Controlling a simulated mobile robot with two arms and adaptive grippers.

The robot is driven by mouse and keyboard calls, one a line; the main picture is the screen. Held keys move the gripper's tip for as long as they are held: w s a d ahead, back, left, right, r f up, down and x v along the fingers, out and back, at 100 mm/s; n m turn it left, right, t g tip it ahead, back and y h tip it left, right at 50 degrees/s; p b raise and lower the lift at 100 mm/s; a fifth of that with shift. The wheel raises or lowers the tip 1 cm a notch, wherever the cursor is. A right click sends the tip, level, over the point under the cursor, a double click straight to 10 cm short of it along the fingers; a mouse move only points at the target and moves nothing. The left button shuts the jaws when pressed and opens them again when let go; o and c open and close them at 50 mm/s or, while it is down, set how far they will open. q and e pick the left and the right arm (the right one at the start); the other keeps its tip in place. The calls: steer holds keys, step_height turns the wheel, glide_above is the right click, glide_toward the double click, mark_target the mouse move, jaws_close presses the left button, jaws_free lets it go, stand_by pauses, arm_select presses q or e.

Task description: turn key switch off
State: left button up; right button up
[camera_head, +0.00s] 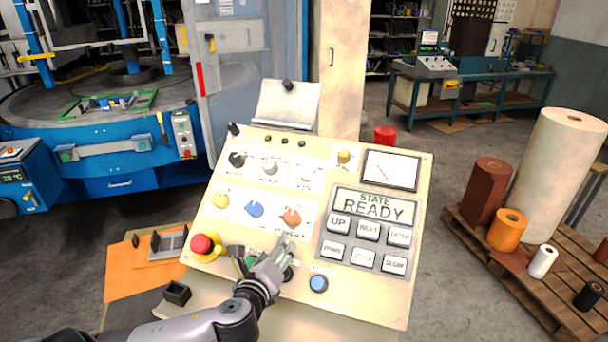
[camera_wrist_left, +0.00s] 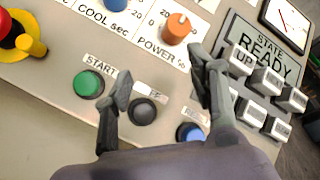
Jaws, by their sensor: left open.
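The sloped cream control panel (camera_head: 425,200) fills the middle of the head view. A black switch (camera_head: 237,159) and a grey knob (camera_head: 270,167) sit at its upper left; I cannot tell for sure which control is the key switch. My left gripper (camera_head: 264,252) is open and empty over the panel's lower edge. In the left wrist view the left gripper (camera_wrist_left: 160,75) has its fingers apart, with a black button (camera_wrist_left: 142,111) between them and a green START button (camera_wrist_left: 88,84) left of them. The right gripper is out of view.
A red emergency stop (camera_head: 203,243) sits left of the gripper and a blue button (camera_head: 318,283) right of it. An orange POWER knob (camera_wrist_left: 178,26) lies ahead in the wrist view. The screen reads READY (camera_head: 375,207). A pallet with rolls (camera_head: 480,222) stands at right.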

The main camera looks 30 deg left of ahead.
arm_select(q)
steer(key=w+a+r+m+t+h, duration=0.15)
steer(key=w+r+m+t, duration=0.25)
steer(key=r+m, duration=0.4)
steer(key=m+p, duration=0.2)
steer(key=p, duration=0.2)
glide_toward(304, 175)
steer(key=x, duration=1)
steer(key=shift+w+r, duration=0.1)
steer(key=shift+w, duration=0.05)
steer(key=shift+c, duration=0.2)
steer(key=c, duration=1.1)
